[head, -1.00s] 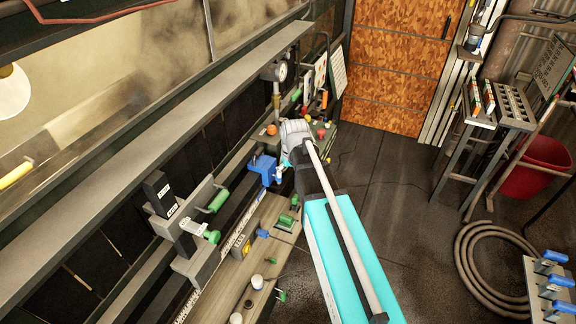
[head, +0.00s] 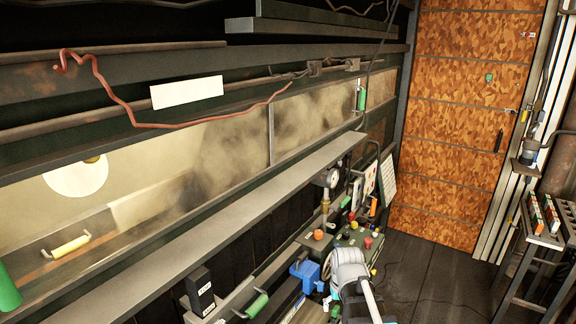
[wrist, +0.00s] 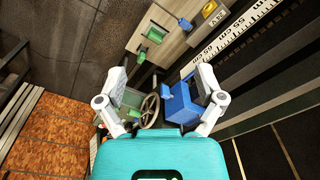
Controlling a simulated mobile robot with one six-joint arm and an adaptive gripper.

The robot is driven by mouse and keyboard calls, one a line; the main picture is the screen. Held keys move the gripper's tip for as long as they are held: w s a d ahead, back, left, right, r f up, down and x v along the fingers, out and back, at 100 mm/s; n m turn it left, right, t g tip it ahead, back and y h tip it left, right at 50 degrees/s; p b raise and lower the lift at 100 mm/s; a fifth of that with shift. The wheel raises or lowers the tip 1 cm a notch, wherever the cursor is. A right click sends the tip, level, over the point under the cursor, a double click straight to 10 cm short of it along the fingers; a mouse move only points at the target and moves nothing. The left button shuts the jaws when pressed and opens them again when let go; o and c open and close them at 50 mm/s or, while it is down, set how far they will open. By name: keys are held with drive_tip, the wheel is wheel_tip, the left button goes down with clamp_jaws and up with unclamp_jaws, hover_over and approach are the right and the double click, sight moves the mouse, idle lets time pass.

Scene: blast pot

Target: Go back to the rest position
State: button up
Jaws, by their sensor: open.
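My gripper (wrist: 160,98) is open in the wrist view, its two white and grey fingers spread apart. Nothing is held between them. Beyond the fingers are a handwheel (wrist: 150,110) and a blue block-shaped fitting (wrist: 181,104), which lies near the right finger. I cannot tell whether that finger touches it. In the head view my arm (head: 350,270) reaches in at the bottom, beside the blue fitting (head: 306,273). The fingertips are hidden there.
A bench panel with coloured knobs (head: 350,236) and a gauge (head: 332,178) lies beyond my arm. A long grey ledge (head: 200,240) runs along the left. An orange patterned door (head: 455,120) stands at the back. Dark floor (head: 425,275) is open to the right.

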drive_tip(key=s, duration=0.6)
drive_tip(key=shift+s+g, duration=0.2)
drive_tip(key=shift+g, duration=0.2)
